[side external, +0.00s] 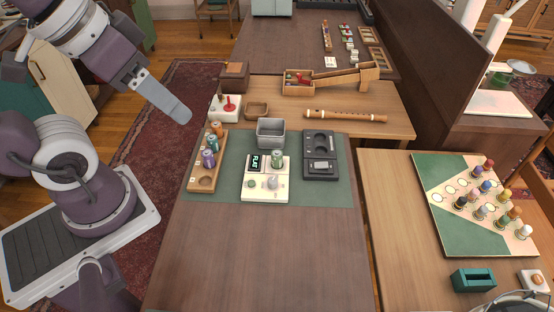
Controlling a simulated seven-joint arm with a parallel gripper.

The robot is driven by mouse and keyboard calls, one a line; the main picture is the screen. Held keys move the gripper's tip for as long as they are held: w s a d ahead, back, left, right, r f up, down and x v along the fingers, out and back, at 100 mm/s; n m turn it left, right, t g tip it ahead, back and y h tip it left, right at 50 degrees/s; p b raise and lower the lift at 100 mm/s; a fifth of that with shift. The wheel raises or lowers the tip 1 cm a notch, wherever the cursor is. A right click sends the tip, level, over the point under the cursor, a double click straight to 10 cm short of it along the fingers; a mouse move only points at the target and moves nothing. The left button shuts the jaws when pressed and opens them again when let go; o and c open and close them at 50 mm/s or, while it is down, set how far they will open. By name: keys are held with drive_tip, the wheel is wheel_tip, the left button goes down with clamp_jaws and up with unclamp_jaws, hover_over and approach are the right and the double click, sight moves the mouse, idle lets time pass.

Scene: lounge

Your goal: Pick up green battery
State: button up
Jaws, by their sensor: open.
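A pale green battery (277,157) stands upright at the back right of the cream tester (264,190), whose display reads "FLAT". A wooden rack (205,184) to the left holds an orange battery (216,128), a teal battery (213,142) and a purple battery (209,158), all upright. The rack's front socket is empty. My gripper (176,110) is open and empty, raised at the upper left, to the left of the rack and apart from everything. Its fingers overlap in this side view, so the gap between them is hidden.
A grey open bin (271,132) stands behind the tester, and a dark case (320,168) lies to its right. A white box with a red knob (229,103) stands behind the rack. The front of the brown table (265,260) is clear.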

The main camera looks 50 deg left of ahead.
drive_tip(key=w+n+g, duration=0.1)
drive_tip(key=w+n, duration=0.2)
drive_tip(key=w, duration=0.5)
drive_tip(key=n+g, duration=0.4)
drive_tip(key=n, duration=0.7)
hover_over(278, 153)
drive_tip(key=f, duration=2.5)
drive_tip(key=shift+w+d, duration=0.15)
drive_tip(key=shift+d, duration=0.05)
drive_tip(key=shift+n+g, duration=0.3)
drive_tip(key=shift+n, duration=0.1)
drive_tip(key=f, duration=0.9)
drive_tip(key=shift+s+a+f, duration=0.1)
drive_tip(key=shift+s+a, duration=0.1)
drive_tip(key=shift+a, duration=0.05)
clamp_jaws()
